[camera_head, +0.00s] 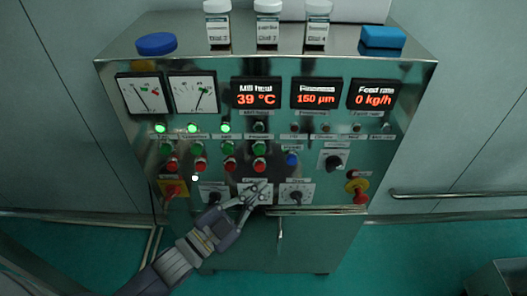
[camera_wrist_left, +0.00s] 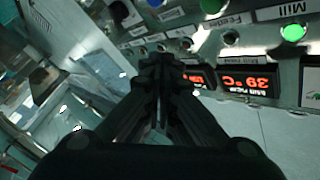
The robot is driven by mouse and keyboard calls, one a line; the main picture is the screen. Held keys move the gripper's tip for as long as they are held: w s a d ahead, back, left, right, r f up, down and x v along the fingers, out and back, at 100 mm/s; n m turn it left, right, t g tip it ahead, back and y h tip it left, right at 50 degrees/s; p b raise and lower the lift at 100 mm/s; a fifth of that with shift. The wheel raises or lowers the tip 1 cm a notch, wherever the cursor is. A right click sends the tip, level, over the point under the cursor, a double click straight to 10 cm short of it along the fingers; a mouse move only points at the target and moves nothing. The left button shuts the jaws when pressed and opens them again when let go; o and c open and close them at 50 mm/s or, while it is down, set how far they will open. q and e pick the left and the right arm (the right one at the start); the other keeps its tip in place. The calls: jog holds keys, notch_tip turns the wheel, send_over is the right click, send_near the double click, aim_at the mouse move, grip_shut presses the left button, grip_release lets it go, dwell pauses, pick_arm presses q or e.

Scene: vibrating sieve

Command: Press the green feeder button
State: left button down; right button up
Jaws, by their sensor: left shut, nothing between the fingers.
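The green feeder button (camera_head: 259,148) is on the steel control panel (camera_head: 335,225), above a red button (camera_head: 259,165) and below an unlit lamp (camera_head: 259,127). My left gripper (camera_head: 262,190) is shut and empty, below the button column, in front of the panel's lower part. It appears apart from the feeder button. In the left wrist view its black fingers (camera_wrist_left: 162,65) are together, with the Feeder label (camera_wrist_left: 227,20) upside down beyond them. My right gripper is not in view.
Other green buttons (camera_head: 229,149) stand left of the feeder button, with lit lamps (camera_head: 224,128) above them. A blue button (camera_head: 292,158) is to its right. Rotary knobs (camera_head: 296,196), a red emergency knob (camera_head: 360,195) and a rail (camera_head: 300,211) stick out nearby.

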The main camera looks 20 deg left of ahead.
aim_at(259, 150)
pick_arm(q)
jog(key=shift+r, duration=0.15)
jog(key=w+a+b, duration=0.2)
jog(key=w, duration=0.6)
jog(key=shift+w+a, duration=0.2)
jog(key=shift+w, duration=0.1)
dwell(1.5)
jog(key=shift+w+a, duration=0.1)
jog(key=shift+w, duration=0.2)
jog(key=shift+w+a, duration=0.15)
jog(key=shift+w, duration=0.4)
dwell(0.7)
jog(key=shift+s, duration=0.1)
jog(key=shift+s+d+p, duration=0.25)
jog(key=shift+s+p, duration=0.1)
jog(key=shift+s, duration=0.5)
